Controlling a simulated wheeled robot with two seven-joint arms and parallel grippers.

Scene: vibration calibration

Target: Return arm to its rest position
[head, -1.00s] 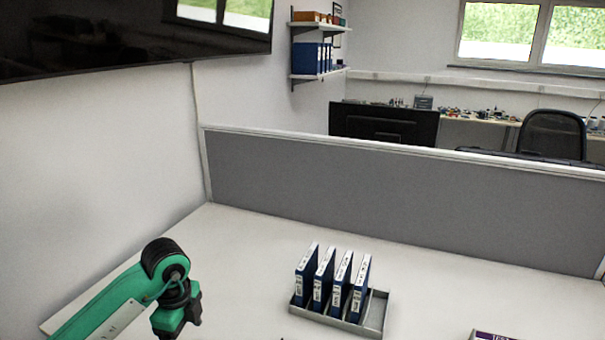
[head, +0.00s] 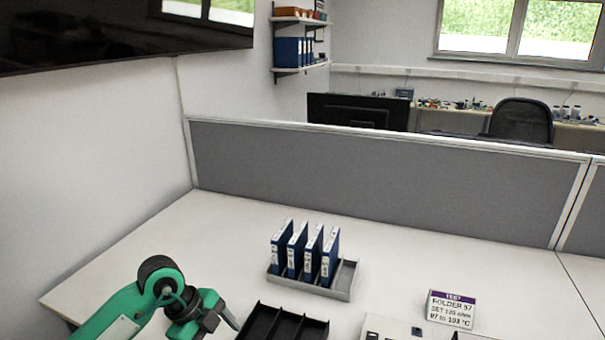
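My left arm, green and black, comes in at the lower left in the head view. Its gripper (head: 226,318) points down to the right over the desk, beside the left edge of a black tray (head: 262,308). A grey fingertip shows, but I cannot tell whether the fingers are apart or together. I see nothing held in it. My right arm and gripper are not in view.
A grey rack (head: 342,283) holds several blue folders (head: 298,252), with a free slot at its right. A pale device (head: 390,328) is at the bottom edge. A grey partition (head: 370,180) closes the desk's back.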

